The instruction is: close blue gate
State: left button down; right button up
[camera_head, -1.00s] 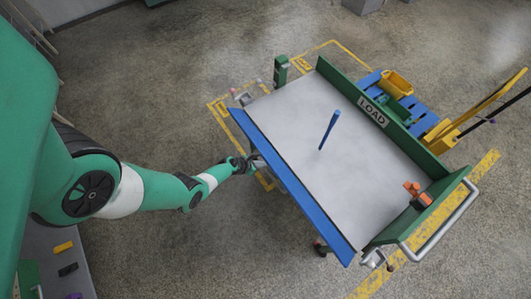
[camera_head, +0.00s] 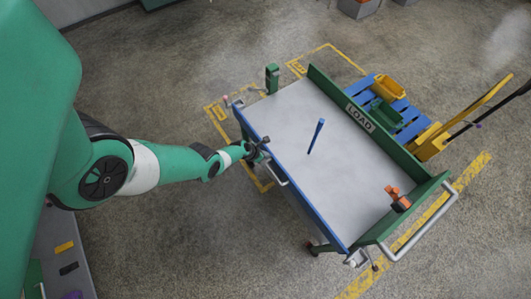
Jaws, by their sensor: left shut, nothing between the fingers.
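The blue gate (camera_head: 311,205) is a long panel along the left side of the cart (camera_head: 330,175). It now shows as a thin blue strip along the edge of the grey deck and looks about upright. Whether it is latched cannot be told. My left gripper (camera_head: 264,148) is shut and empty at the outer side of the gate, near its upper part, touching it or very close. A grey handle bar below the gripper partly shows. My right gripper is not in view.
A blue stick (camera_head: 316,135) and an orange object (camera_head: 397,198) are on the deck. A green wall marked LOAD (camera_head: 360,117) closes the far side. Beyond it stand a blue pallet (camera_head: 411,119) with a yellow bin (camera_head: 388,87) and a yellow pallet jack (camera_head: 432,141).

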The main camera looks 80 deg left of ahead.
pick_arm(q)
jog(key=shift+w+a, duration=0.25)
jog(key=shift+a, duration=0.05)
jog(key=shift+f, duration=0.3)
dwell(0.3)
